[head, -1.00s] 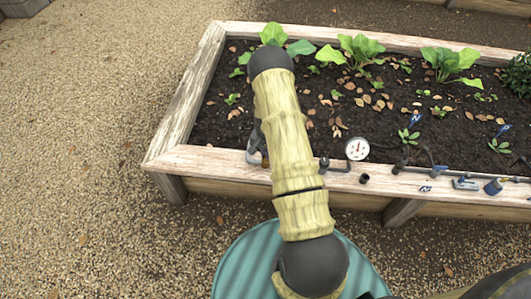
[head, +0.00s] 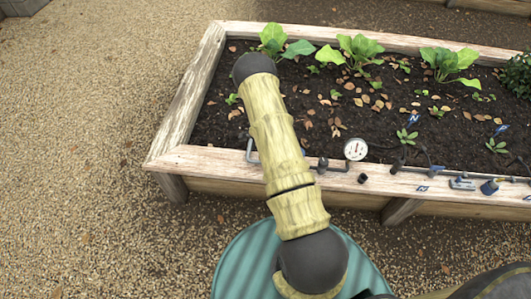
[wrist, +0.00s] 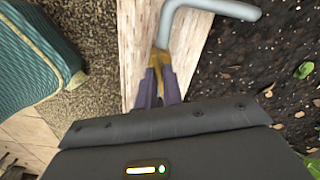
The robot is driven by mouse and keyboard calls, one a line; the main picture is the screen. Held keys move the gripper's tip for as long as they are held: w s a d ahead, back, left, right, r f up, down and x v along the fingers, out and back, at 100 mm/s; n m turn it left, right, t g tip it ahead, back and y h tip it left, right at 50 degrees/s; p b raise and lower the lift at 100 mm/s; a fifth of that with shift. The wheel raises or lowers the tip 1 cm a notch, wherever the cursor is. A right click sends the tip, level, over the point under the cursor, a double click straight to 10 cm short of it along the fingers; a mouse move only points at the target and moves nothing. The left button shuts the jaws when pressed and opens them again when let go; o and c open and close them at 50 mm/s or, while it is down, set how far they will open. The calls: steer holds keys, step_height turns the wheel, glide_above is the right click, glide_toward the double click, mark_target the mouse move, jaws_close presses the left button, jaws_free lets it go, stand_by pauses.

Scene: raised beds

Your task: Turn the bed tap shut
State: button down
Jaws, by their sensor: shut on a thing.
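The bed tap shows in the wrist view as a bent grey pipe (wrist: 215,7) with a yellow-brown handle (wrist: 161,60) over the bed's wooden rim. My gripper (wrist: 161,78) has its purple fingers closed on this handle. In the head view, part of the grey pipe (head: 249,153) shows just left of my arm. My arm hides the handle and my gripper there. How far the handle is turned cannot be told.
Leafy plants (head: 358,48) grow in the soil. A green ribbed object (wrist: 35,60) stands beside the bed. Gravel (head: 80,150) lies open at left.

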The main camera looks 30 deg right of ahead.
steer(key=shift+m+p, duration=0.35)
steer(key=shift+m, duration=1.85)
steer(key=c, duration=1.5)
jaws_free()
steer(key=shift+c, duration=0.2)
step_height(320, 180, up, 17)
steer(key=p, duration=0.2)
steer(key=shift+r, duration=0.2)
steer(key=shift+w, duration=0.1)
